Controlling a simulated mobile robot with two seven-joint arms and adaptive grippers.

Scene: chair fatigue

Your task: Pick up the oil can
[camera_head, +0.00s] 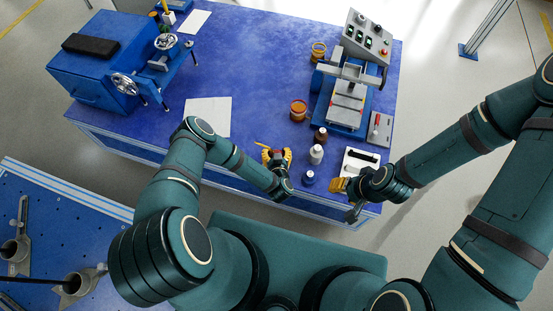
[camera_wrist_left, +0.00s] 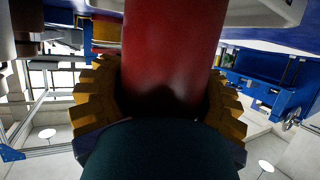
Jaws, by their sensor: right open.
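The red can (camera_wrist_left: 172,50), which I take for the oil can, fills the middle of the left wrist view. The yellow fingers of my left gripper (camera_wrist_left: 160,105) lie close against it on both sides. The can's ends are hidden. My right gripper (camera_head: 340,186) is open and empty beside a white tray at the table's front right.
On the blue table (camera_head: 260,60) stand a white bottle (camera_head: 316,154), a brown bottle (camera_head: 321,134), a blue-capped jar (camera_head: 308,178) and an amber jar (camera_head: 298,110). A grey press (camera_head: 346,103) stands at right, a blue machine (camera_head: 105,60) at left. The middle is clear.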

